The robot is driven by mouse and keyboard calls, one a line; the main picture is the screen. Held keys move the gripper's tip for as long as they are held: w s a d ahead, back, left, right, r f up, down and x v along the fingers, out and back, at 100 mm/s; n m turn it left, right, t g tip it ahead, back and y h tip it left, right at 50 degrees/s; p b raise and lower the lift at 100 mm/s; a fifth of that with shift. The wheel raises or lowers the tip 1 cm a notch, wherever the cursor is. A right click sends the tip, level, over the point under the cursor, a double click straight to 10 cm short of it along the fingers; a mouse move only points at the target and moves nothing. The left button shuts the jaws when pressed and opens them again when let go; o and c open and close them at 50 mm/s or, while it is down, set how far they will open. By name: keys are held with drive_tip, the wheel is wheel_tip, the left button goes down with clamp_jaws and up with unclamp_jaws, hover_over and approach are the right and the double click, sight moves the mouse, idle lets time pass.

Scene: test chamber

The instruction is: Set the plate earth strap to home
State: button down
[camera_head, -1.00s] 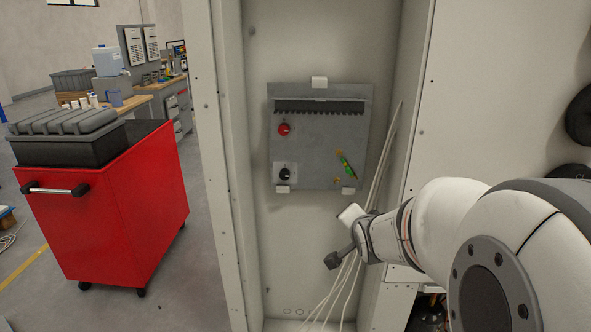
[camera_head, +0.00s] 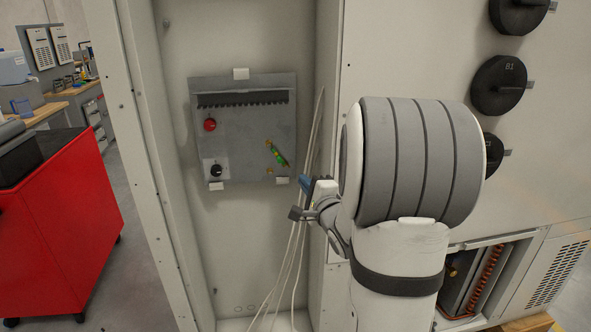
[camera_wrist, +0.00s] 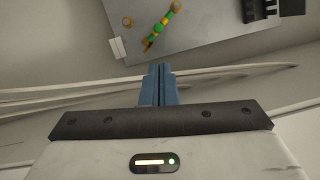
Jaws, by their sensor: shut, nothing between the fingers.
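The plate earth strap (camera_head: 278,154) is a short green-and-yellow link on the right part of a grey plate (camera_head: 240,135) inside the cabinet. It lies slanted, its upper end to the left in the head view. A brass stud (camera_head: 270,170) sits below and left of it, apart from the strap. The wrist view shows the strap (camera_wrist: 157,30) and the stud (camera_wrist: 128,21) above my fingers. My gripper (camera_head: 306,183) is beside the plate's lower right corner. In the wrist view its blue fingers (camera_wrist: 159,70) are together, empty, and apart from the strap.
Several loose pale cables (camera_head: 300,215) hang right of the plate, close to my gripper. The plate carries a red knob (camera_head: 210,124), a black knob (camera_head: 216,171) and a dark slotted strip (camera_head: 245,99). A red cart (camera_head: 60,225) stands left outside the cabinet.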

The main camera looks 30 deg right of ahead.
sight(278, 158)
drive_tip(key=w, duration=0.3)
drive_tip(key=w+p, duration=0.1)
drive_tip(key=w, duration=0.5)
drive_tip(key=shift+w+d+r, duration=0.2)
drive_tip(key=shift+w+d, duration=0.05)
drive_tip(key=shift+w, duration=0.1)
drive_tip(key=shift+d, duration=0.1)
drive_tip(key=shift+a+f+m, duration=0.2)
drive_tip(key=shift+a+m, duration=0.05)
drive_tip(key=shift+m, duration=0.05)
